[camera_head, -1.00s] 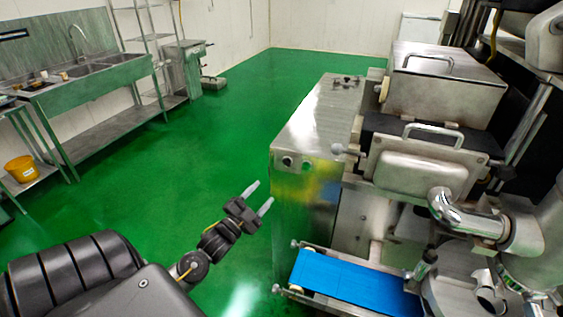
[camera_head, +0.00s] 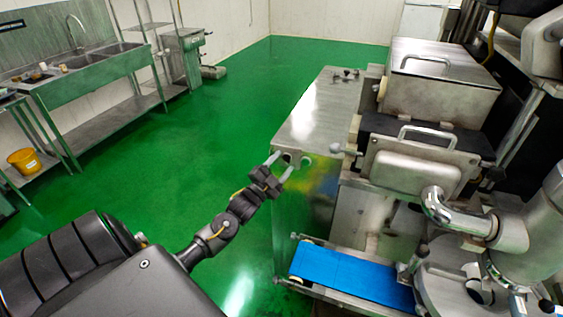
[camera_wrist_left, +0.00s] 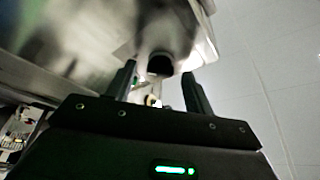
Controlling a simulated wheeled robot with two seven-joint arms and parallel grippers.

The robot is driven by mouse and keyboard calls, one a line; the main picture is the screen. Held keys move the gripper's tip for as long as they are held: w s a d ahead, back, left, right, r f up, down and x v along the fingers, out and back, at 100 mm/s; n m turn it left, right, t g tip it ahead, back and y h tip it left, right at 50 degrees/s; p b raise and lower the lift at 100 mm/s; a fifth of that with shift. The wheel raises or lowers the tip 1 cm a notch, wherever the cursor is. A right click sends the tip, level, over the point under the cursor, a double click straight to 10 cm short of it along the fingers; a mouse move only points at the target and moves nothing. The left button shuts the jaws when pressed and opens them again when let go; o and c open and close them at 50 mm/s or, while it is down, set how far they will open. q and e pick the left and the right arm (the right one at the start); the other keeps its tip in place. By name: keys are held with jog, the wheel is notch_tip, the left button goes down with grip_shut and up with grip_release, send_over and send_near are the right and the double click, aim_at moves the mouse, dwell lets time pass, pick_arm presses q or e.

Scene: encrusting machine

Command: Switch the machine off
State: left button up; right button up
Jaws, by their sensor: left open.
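The steel machine (camera_head: 320,108) stands right of centre. On its near end face are two small round controls. The left one, a dark knob (camera_head: 287,158), is partly covered by my gripper; the right one (camera_head: 306,162) is by the right fingertip. My left gripper (camera_head: 281,163) is open, its fingers pointing at that end face. In the left wrist view, the dark round knob (camera_wrist_left: 160,64) sits just beyond and between the two open fingers (camera_wrist_left: 158,80). I cannot tell whether they touch it. My right gripper is not in view.
A blue conveyor belt (camera_head: 350,276) juts out low at the machine's front. A sink bench (camera_head: 95,75) and a yellow bucket (camera_head: 24,161) are at the left. The green floor (camera_head: 190,140) between is clear.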

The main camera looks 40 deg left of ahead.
pick_arm(q)
jog(key=shift+w, duration=0.15)
jog(key=c, duration=1)
